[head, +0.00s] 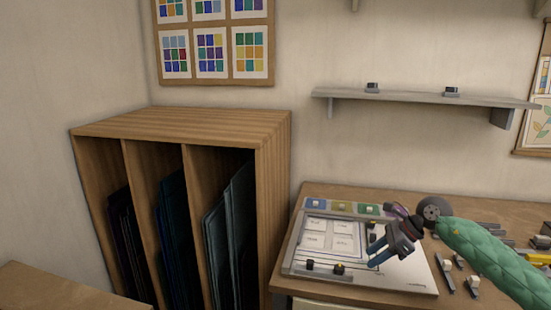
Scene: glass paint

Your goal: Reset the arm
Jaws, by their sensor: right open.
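My right arm, in a green quilted sleeve, comes in from the lower right of the head view. My right gripper (376,252) is dark with blue-tinged fingers. Its fingers are apart and nothing shows between them. It hangs over the right side of a white board (400,270) on the wooden workbench (325,190). The board carries a frame with several pale labelled squares (341,244). I cannot tell whether the fingertips touch the board. My left gripper is not in view.
Blue, olive and green pads (341,207) line the board's back. Small tools (445,275) lie right of it. A wooden rack (275,170) with dark glass sheets stands left of the bench. A wall shelf (420,98) hangs above. Another wooden surface (50,290) is at lower left.

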